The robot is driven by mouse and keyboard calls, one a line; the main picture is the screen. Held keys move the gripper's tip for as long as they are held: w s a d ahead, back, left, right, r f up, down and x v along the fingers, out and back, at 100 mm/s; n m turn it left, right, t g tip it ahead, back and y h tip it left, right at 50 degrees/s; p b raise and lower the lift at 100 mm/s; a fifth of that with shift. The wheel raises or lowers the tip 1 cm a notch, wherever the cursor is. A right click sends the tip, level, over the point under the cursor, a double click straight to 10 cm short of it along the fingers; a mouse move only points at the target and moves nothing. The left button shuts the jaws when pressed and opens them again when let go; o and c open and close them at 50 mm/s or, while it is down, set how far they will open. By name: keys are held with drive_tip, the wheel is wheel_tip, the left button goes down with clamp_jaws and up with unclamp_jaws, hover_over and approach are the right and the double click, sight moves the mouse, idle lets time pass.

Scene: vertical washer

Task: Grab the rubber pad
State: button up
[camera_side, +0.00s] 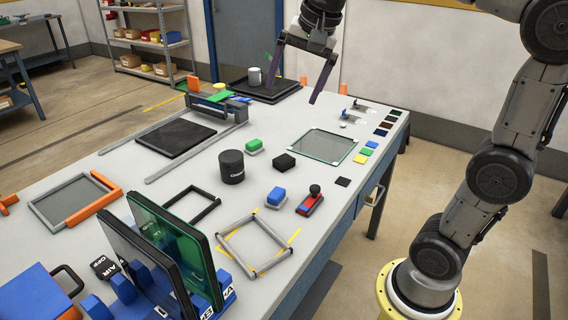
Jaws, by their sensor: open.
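No item is clearly labelled as the rubber pad. A flat small black square (342,182) lies on the bench right of centre. A thicker black block (284,162) sits left of it, and a large dark slab (176,138) lies between rails at the left. I cannot tell for sure which one is the rubber pad. My gripper (291,94) is open and empty, above the far part of the bench near a black tray (285,91). It is apart from all three dark items.
A glass plate (323,146) lies flat at the right. A black cylinder (231,167), green block (254,146), blue block (276,196) and red tool (310,203) stand mid-bench. Upright panels (172,248) rise at the front.

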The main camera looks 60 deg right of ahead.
drive_tip(key=w+d+f+m+g, duration=0.2)
drive_tip(key=w+d+f+m, duration=0.15)
drive_tip(key=w+d, duration=0.45)
drive_tip(key=m+g, duration=0.2)
drive_tip(key=m, duration=0.2)
hover_over(284, 159)
wheel_tip(284, 159, down, 18)
drive_tip(key=shift+y, duration=0.3)
drive_tip(key=f, duration=0.7)
drive_tip(key=shift+w+d+f, duration=0.1)
drive_tip(key=shift+d+f, duration=0.1)
drive_tip(key=shift+a+f, duration=0.1)
drive_tip(key=shift+f, duration=2.85)
drive_tip(key=c, duration=1.4)
drive_tip(key=shift+r, duration=0.1)
drive_tip(key=shift+c, duration=0.6)
